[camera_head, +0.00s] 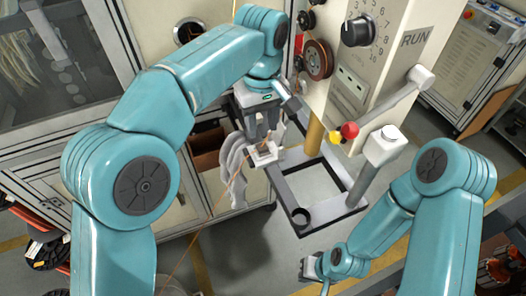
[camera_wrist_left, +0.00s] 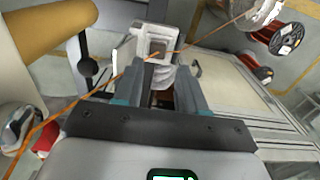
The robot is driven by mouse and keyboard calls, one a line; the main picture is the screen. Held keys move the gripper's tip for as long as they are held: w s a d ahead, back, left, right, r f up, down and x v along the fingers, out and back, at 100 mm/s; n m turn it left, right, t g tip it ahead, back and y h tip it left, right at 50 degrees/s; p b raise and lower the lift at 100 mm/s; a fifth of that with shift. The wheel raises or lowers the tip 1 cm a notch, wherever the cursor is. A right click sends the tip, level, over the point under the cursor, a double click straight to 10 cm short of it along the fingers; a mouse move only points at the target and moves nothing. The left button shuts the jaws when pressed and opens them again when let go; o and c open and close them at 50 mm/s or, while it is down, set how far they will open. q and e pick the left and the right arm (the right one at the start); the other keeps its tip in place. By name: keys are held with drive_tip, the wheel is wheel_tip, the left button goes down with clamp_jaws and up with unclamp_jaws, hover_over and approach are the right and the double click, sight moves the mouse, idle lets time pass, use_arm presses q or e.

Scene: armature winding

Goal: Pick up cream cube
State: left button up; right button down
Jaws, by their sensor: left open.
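A small cream block (camera_head: 264,154) with a darker square in its face is just below my left gripper (camera_head: 261,133) in the head view. It fits the cream cube. In the left wrist view the block (camera_wrist_left: 148,33) lies just beyond the fingertips, roughly centred between them. My left gripper (camera_wrist_left: 161,72) is open, with a gap between its fingers; I cannot tell whether they touch the block. An orange wire (camera_wrist_left: 110,80) crosses at the block. My right gripper (camera_head: 312,268) is low in the head view, partly hidden, its jaws unclear.
A dark metal frame (camera_head: 320,215) is below. Grey hanging cloth-like material (camera_head: 234,170) is left of the block. Cabinets stand behind.

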sight(262, 146)
use_arm(q)
drive_tip(key=f, duration=0.3)
drive_tip(key=shift+w+a, duration=0.2)
drive_tip(key=shift+w, duration=0.15)
drive_tip(key=f, duration=0.4)
drive_tip(key=shift+d+f, duration=0.15)
drive_tip(key=shift+d, duration=0.1)
drive_tip(key=shift+w+a+f, duration=0.15)
drive_tip(key=shift+w+f, duration=0.05)
drive_tip(key=shift+f, duration=0.05)
drive_tip(key=shift+s, duration=0.1)
drive_tip(key=shift+s+r, duration=0.1)
drive_tip(key=c, duration=0.4)
clamp_jaws()
